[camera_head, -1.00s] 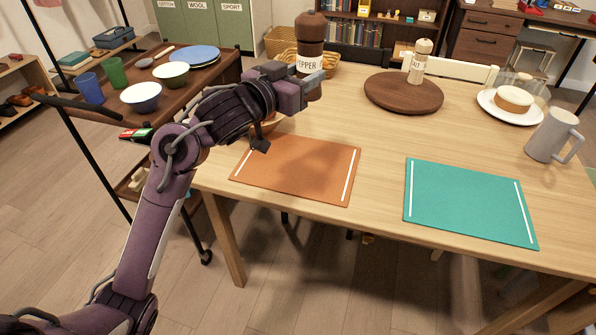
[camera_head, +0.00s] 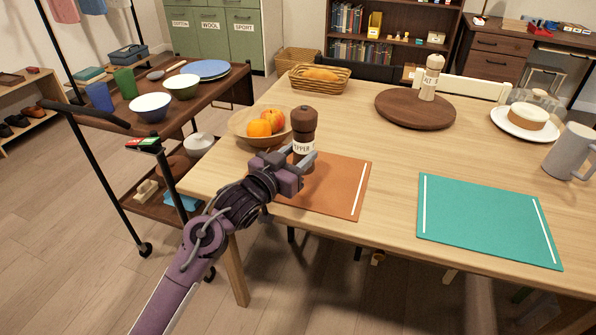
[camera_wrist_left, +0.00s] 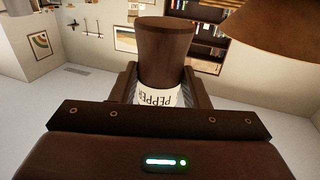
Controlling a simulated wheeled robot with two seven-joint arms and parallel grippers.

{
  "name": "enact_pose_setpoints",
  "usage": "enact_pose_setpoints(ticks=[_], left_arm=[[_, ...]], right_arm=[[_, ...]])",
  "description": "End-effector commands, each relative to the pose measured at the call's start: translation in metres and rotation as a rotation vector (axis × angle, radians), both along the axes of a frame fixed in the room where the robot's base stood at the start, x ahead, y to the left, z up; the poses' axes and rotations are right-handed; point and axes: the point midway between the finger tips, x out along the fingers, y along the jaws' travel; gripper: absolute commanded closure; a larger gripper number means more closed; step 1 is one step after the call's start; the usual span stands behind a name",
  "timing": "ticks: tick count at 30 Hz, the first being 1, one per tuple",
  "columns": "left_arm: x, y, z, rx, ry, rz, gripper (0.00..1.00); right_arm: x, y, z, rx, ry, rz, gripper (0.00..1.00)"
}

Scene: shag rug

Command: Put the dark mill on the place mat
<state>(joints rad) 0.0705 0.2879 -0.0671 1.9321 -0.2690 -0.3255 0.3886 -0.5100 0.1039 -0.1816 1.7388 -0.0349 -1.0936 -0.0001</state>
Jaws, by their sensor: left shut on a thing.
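The dark brown mill (camera_head: 304,122), with a white PEPPER label, stands upright in my left gripper (camera_head: 303,162). In the left wrist view the mill (camera_wrist_left: 164,52) sits between the two fingers, which are shut on it around the label. In the head view it is at the back left part of the orange place mat (camera_head: 340,190); I cannot tell if its base touches the mat. A teal place mat (camera_head: 485,220) lies to the right, bare. The gripper hides part of the mill's lower end. My right gripper is not in view.
A fruit bowl (camera_head: 240,128) stands close to the mill's left. A bread basket (camera_head: 320,82) is behind. A round wooden board (camera_head: 400,110) carries a light salt mill (camera_head: 431,80). A cake plate (camera_head: 508,124) and grey mug (camera_head: 570,152) are at right. Table between the mats is clear.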

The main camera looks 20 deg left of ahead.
Motion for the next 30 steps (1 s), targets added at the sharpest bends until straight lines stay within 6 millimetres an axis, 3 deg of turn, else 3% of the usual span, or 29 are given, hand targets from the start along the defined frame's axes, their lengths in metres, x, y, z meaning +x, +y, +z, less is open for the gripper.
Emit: enact_pose_setpoints(ticks=[7, 21, 22, 27, 30], left_arm=[[0.000, -0.001, -0.037, -0.001, 0.003, -0.001, 0.86], [0.000, 0.000, -0.044, -0.001, 0.001, -0.001, 0.86], [0.000, -0.001, -0.045, 0.000, 0.003, -0.001, 0.57], [0.000, -0.001, -0.045, 0.000, 0.003, -0.001, 0.37], [0.000, -0.001, -0.045, 0.000, 0.003, -0.001, 0.37]], right_arm=[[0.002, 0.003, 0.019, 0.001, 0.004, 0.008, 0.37], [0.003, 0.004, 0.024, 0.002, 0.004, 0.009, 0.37], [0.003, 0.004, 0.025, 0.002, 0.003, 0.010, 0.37], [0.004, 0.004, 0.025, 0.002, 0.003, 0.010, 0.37], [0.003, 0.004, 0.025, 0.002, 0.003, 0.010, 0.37]])
